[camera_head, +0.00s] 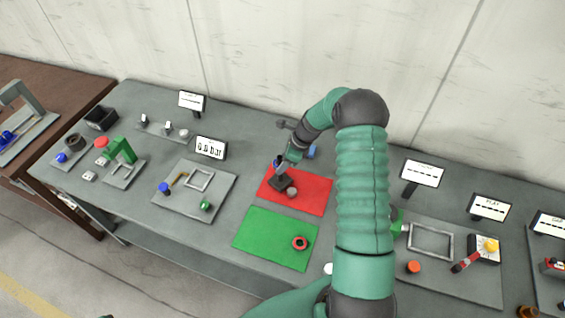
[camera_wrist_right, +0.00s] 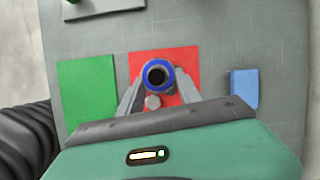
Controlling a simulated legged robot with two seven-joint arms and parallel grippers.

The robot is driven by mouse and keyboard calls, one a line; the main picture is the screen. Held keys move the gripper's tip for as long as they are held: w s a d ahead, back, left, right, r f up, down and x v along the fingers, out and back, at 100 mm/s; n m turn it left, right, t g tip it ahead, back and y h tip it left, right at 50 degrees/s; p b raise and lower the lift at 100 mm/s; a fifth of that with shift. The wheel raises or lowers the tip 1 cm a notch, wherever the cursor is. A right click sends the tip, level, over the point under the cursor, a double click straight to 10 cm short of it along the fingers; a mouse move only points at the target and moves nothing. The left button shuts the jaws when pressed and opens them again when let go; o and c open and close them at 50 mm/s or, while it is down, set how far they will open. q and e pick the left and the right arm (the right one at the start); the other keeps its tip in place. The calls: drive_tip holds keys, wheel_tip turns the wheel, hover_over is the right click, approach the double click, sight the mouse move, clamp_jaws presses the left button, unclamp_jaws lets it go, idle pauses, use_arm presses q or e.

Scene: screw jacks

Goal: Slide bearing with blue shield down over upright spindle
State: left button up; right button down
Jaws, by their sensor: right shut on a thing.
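My right gripper (camera_head: 280,164) is low over the red mat (camera_head: 312,201). In the right wrist view its two fingers (camera_wrist_right: 158,84) are shut on the bearing with the blue shield (camera_wrist_right: 158,65), one on each side of it. The bearing faces the camera as a blue ring around a dark hole with a lighter spot inside. In the head view a bit of its blue (camera_head: 276,162) shows at the fingertips. A dark base (camera_head: 280,184) stands on the red mat just below. I cannot make out the spindle clearly, nor whether the bearing is around it. My left gripper is not in view.
A small grey round part (camera_head: 292,192) lies on the red mat beside the base. A red ring (camera_head: 300,243) lies on the green mat (camera_head: 262,248) in front. A blue block (camera_wrist_right: 244,88) is right of the red mat. A grey fixture plate (camera_head: 222,193) stands left.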

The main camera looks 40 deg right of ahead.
drive_tip(key=c, duration=1.2)
unclamp_jaws()
drive_tip(key=shift+w+d+f, duration=0.1)
drive_tip(key=o, duration=0.5)
drive_tip(key=shift+d+f, duration=0.1)
drive_tip(key=shift+d, duration=0.15)
drive_tip(key=shift+a+r, duration=0.3)
drive_tip(key=shift+a, duration=0.05)
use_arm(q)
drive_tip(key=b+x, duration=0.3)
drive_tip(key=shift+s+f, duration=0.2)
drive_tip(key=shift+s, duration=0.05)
use_arm(e)
drive_tip(key=v, duration=1.6)
drive_tip(key=shift+d+r, duration=0.15)
drive_tip(key=shift+r, duration=0.05)
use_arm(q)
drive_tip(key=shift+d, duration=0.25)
use_arm(e)
drive_tip(key=shift+d, duration=0.15)
